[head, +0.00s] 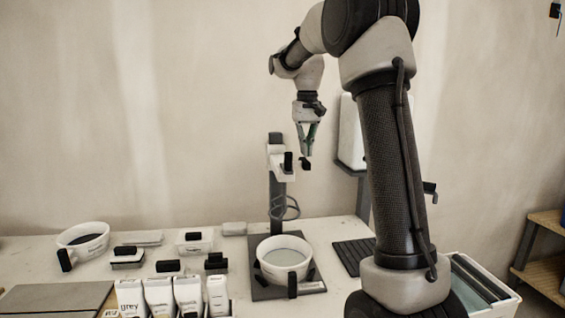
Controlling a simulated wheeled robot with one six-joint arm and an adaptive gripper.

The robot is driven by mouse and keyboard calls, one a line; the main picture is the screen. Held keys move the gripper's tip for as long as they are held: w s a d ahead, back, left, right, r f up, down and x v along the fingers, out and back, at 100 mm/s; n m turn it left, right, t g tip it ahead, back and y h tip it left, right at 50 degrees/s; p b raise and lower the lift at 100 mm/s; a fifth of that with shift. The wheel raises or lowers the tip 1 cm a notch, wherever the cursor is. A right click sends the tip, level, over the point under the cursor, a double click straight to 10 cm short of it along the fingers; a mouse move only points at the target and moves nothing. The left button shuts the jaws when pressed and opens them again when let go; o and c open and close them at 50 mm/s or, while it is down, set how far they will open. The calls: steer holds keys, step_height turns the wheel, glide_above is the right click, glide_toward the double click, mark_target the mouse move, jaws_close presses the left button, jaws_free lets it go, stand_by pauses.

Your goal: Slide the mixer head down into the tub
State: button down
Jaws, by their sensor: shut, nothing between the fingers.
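The mixer stand has a dark upright column (277,192) on a dark base plate. The white mixer head (278,160), with a black handle (288,162), is high on the column. A looped whisk (284,209) hangs below the head, above the tub. The white tub (284,273) stands on the base plate with grey contents and black handles. My gripper (305,164) points down, just right of the mixer head's handle in the picture. Its fingers are shut with nothing between them. Whether it touches the head cannot be told from this one view.
A second white tub (92,246) stands at the left. Several upright bags (160,294) and black-handled tools occupy the front left. A white dispenser on a stand (351,130) is behind my gripper. A dark ribbed mat (352,254) lies right of the tub. Wooden shelves (546,270) stand far right.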

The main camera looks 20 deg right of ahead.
steer(key=shift+f, duration=10.5)
step_height(320, 180, up, 9)
steer(key=shift+r, duration=0.1)
